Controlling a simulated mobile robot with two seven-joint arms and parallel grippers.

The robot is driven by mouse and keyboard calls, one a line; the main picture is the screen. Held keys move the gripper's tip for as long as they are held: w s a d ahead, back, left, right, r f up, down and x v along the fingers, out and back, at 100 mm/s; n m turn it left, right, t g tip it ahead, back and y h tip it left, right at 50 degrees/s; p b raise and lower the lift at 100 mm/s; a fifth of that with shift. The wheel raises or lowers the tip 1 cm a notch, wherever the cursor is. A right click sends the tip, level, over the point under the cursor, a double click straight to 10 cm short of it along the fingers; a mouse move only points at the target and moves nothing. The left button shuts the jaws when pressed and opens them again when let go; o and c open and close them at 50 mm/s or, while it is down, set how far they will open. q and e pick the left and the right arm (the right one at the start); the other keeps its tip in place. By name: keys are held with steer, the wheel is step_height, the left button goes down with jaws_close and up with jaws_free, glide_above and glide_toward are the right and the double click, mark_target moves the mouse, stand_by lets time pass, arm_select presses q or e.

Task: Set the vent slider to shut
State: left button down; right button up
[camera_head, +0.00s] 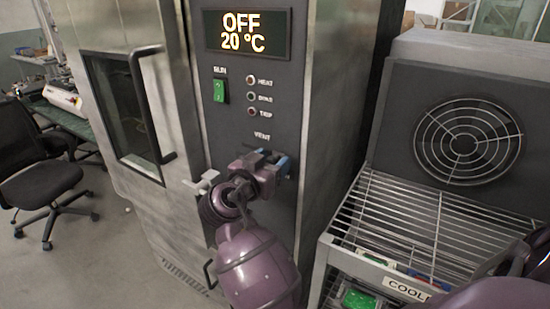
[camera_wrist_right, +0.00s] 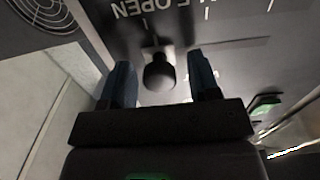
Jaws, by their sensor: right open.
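The vent slider's dark round knob (camera_wrist_right: 159,72) shows in the right wrist view, on a short stem against the grey panel. It stands at the tick mark by the upside-down OPEN lettering (camera_wrist_right: 150,8). My right gripper (camera_wrist_right: 160,82) is open, with one blue finger on each side of the knob and visible gaps between. In the head view, my right gripper (camera_head: 271,160) is at the panel just below the VENT label (camera_head: 262,136) and hides the slider. My left gripper is not in view.
The oven panel has a display (camera_head: 246,33) reading OFF 20 °C, a green switch (camera_head: 219,91) and several small indicators. A light grey latch (camera_head: 201,183) sticks out left of my gripper. A wire cooling rack (camera_head: 400,215) with a round fan grille (camera_head: 467,140) stands at right.

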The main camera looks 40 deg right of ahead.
mark_target(246, 142)
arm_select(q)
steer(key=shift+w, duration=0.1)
arm_select(e)
steer(key=shift+c, duration=0.5)
